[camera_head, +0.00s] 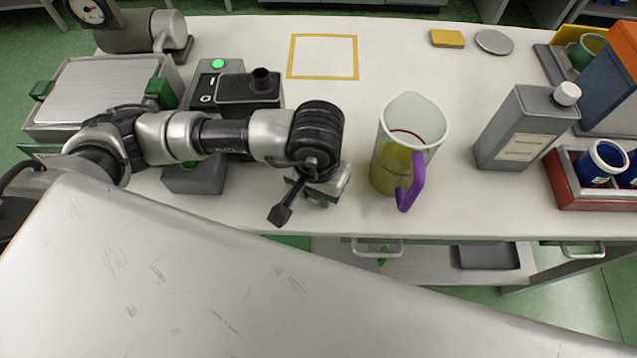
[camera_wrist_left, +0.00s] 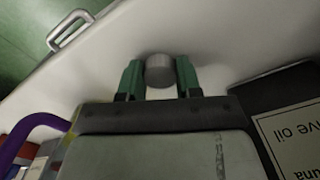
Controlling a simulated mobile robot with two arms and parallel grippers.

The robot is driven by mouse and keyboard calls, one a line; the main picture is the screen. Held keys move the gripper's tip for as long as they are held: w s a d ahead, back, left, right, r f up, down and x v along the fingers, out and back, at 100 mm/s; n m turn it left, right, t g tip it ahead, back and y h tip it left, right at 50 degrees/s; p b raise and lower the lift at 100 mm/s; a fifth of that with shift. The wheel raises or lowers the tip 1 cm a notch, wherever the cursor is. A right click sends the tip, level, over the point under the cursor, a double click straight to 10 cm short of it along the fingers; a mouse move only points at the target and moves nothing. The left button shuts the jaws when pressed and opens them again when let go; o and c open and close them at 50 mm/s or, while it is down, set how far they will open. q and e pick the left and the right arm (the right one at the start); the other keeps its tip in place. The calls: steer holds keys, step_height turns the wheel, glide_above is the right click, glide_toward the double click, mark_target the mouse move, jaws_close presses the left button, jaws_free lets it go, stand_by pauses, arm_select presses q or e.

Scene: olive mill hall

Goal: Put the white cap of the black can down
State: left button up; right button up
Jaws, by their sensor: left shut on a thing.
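My left gripper (camera_head: 322,202) is over the front of the white bench (camera_head: 350,228), left of the measuring jug. In the left wrist view its green fingers are shut on a round pale grey-white cap (camera_wrist_left: 159,71). In the head view the wrist hides the cap. The gap between cap and bench top cannot be judged. The black can (camera_head: 245,92) stands behind the arm with its dark neck bare. Its olive oil label shows in the left wrist view (camera_wrist_left: 290,140). My right gripper is not in view.
A clear jug (camera_head: 386,165) with yellow-green liquid and a purple handle stands right of the gripper. A grey can (camera_head: 520,120) with a white cap on stands further right. A yellow outlined square (camera_head: 323,37) at the back is empty. The bench around it is clear.

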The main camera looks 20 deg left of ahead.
arm_select(q)
steer(key=shift+w, duration=0.1)
steer(key=shift+a, duration=0.1)
steer(key=shift+s+b, duration=0.3)
steer(key=o, duration=1)
steer(key=shift+w+r+p, duration=0.1)
steer(key=shift+r+p, duration=0.05)
steer(key=shift+p, duration=0.2)
step_height(320, 180, up, 12)
steer(key=p, duration=0.4)
